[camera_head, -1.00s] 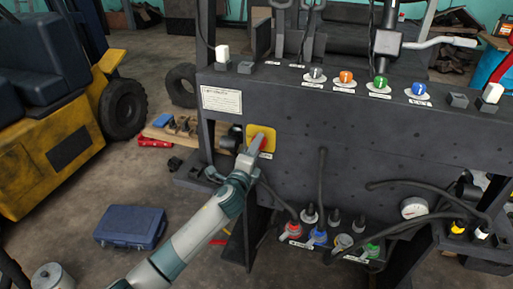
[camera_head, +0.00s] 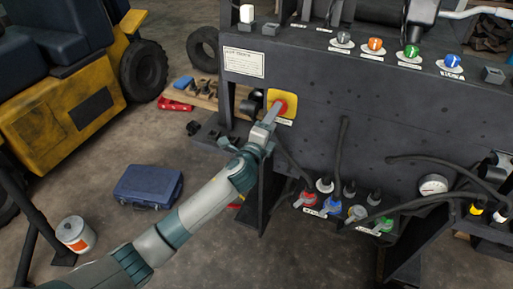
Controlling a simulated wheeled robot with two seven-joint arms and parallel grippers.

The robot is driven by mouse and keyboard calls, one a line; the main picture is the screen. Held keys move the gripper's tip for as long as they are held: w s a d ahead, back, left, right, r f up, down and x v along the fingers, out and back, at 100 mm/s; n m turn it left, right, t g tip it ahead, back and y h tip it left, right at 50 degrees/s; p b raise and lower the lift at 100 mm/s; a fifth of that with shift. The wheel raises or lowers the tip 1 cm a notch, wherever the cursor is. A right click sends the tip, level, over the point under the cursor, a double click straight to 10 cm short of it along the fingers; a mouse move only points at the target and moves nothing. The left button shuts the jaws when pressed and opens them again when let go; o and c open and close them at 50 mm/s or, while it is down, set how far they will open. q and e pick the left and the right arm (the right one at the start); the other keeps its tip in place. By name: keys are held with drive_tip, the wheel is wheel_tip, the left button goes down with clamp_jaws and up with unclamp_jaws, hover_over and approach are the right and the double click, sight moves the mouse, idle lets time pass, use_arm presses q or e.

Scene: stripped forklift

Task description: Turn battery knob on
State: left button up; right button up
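The battery knob is a red knob (camera_head: 281,106) on a yellow square plate (camera_head: 287,96) on the dark front panel (camera_head: 340,110), left of its middle. My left arm comes up from the lower left, and its gripper (camera_head: 272,114) is at the red knob. The fingertips overlap the knob's lower left side and partly hide it. I cannot tell whether the fingers grip the knob or only touch it. My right gripper is not in view.
Cables and coloured connectors (camera_head: 335,209) hang below the plate to the right. A gauge (camera_head: 433,185) is further right. Coloured knobs (camera_head: 411,52) line the panel's top. A blue case (camera_head: 148,186) and a white bucket (camera_head: 75,234) stand on the floor at left.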

use_arm(q)
drive_tip(key=b+v, duration=0.3)
drive_tip(key=v, duration=1)
drive_tip(key=shift+s, duration=0.25)
drive_tip(key=shift+a+f, duration=0.1)
